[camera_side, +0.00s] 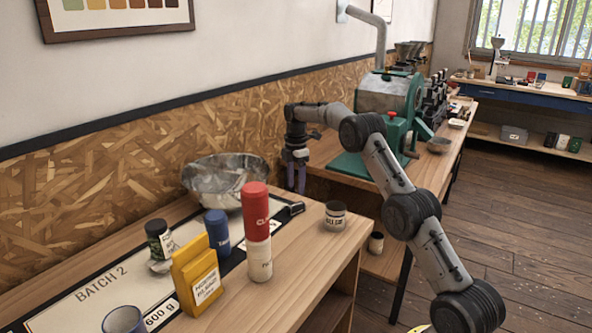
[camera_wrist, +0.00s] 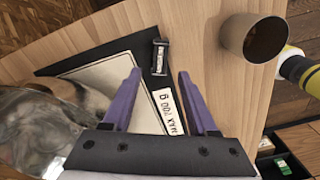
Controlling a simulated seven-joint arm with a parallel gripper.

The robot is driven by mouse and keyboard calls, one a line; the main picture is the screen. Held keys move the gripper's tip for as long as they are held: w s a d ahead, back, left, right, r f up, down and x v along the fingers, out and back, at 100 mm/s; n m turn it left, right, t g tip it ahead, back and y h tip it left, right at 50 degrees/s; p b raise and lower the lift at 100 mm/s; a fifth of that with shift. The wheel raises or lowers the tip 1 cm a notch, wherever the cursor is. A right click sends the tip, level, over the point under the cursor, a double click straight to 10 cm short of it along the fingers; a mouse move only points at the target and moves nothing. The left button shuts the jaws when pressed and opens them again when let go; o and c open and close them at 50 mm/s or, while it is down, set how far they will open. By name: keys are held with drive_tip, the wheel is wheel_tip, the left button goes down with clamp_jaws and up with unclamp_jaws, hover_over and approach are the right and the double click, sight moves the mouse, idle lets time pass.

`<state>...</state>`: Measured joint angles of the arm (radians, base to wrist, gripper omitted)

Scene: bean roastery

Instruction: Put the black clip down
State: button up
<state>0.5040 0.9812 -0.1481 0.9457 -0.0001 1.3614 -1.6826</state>
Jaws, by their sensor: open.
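In the wrist view the clip (camera_wrist: 160,57) rests on the mat's black border, just beyond the space between my fingertips. My gripper (camera_side: 296,190) has purple fingers pointing down and hangs above the counter's far end, near the clip. In the wrist view my gripper (camera_wrist: 160,74) is open, with nothing between its fingers. The clip appears apart from both fingers.
A metal bowl (camera_side: 215,180) stands left of my gripper. A red canister (camera_side: 255,196) is stacked on a white one (camera_side: 259,260). A small tin (camera_side: 335,216) stands right of the clip. A yellow bag (camera_side: 196,277) and blue canister (camera_side: 217,233) stand nearer.

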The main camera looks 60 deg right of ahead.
drive_tip(key=s+a+r+m+t, duration=0.1)
drive_tip(key=s+a+r, duration=0.1)
drive_tip(key=a+r, duration=0.35)
drive_tip(key=s+a+r+m, duration=0.1)
drive_tip(key=a+r+m, duration=0.15)
drive_tip(key=r, duration=0.65)
drive_tip(key=s+a+r+m+t, duration=0.25)
drive_tip(key=s+a+r, duration=0.25)
drive_tip(key=s+a, duration=0.5)
drive_tip(key=s+a+f+m, duration=0.2)
drive_tip(key=s+a, duration=0.1)
drive_tip(key=s, duration=0.4)
drive_tip(key=s+a+f+m+t, duration=0.1)
drive_tip(key=s+a+f+m, duration=0.2)
drive_tip(key=s, duration=0.5)
drive_tip(key=s+a+f+m+t, duration=0.1)
drive_tip(key=s+a+f+m, duration=0.1)
drive_tip(key=s+a, duration=0.3)
drive_tip(key=s, duration=0.3)
drive_tip(key=shift+f+m, duration=0.3)
drive_tip(key=shift+f, duration=0.05)
